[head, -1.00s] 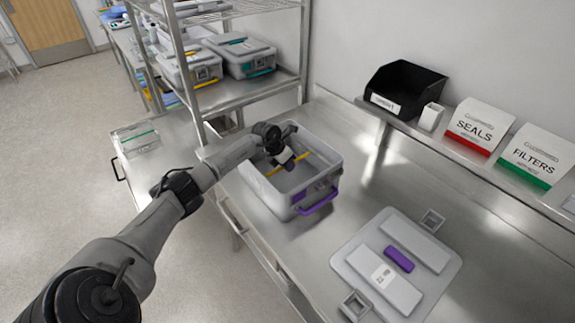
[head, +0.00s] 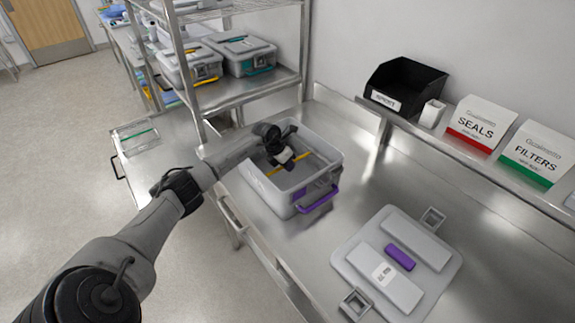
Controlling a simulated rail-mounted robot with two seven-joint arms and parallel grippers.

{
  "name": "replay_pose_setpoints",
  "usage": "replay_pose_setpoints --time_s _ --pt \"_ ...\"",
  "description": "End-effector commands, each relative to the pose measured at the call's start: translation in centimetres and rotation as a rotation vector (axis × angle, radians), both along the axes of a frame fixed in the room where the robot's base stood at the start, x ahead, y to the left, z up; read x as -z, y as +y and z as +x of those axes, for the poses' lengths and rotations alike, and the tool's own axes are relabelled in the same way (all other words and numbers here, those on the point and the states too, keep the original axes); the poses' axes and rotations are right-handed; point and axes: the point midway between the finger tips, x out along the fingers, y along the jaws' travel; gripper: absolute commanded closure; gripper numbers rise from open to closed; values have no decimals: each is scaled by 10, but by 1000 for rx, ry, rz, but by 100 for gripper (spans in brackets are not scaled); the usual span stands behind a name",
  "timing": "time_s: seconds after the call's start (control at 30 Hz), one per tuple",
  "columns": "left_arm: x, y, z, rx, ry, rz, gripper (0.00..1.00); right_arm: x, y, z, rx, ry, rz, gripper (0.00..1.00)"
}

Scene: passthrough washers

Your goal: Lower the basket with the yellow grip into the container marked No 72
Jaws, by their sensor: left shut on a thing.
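The open grey container (head: 272,200) with purple handles stands on the steel bench; I cannot read a number on it. The basket's yellow grip (head: 303,157) runs across inside the container's opening. My left gripper (head: 288,165) is over the opening, shut on the yellow grip. The basket's body is hard to make out inside the container, and I cannot tell whether it touches the floor. My right gripper is not in view.
A grey lid (head: 453,271) with a purple tab lies on the bench at the front right. Closed containers with yellow (head: 172,70) and teal (head: 242,58) trim stand on the rack. A black bin (head: 407,80) and seals and filters boxes line the back ledge.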

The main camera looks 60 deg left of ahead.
Motion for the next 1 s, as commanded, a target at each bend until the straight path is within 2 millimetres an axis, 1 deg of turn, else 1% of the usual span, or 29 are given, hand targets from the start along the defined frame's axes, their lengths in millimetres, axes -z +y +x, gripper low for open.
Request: replay_pose_setpoints --time_s 0.1,0.13,0.43,0.6,0.87,1.0 --pt "-1 0 0 0 -2 0 100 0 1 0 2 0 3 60" --pt "-1 0 0 0 -2 0 87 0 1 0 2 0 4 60" --pt "-1 0 0 0 -1 0 58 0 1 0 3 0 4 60" --pt "1 0 0 0 2 0 57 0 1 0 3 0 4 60" --pt "0 0 0 0 1 0 32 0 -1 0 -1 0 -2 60" --pt "0 0 0 0 0 0 32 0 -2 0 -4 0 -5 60"
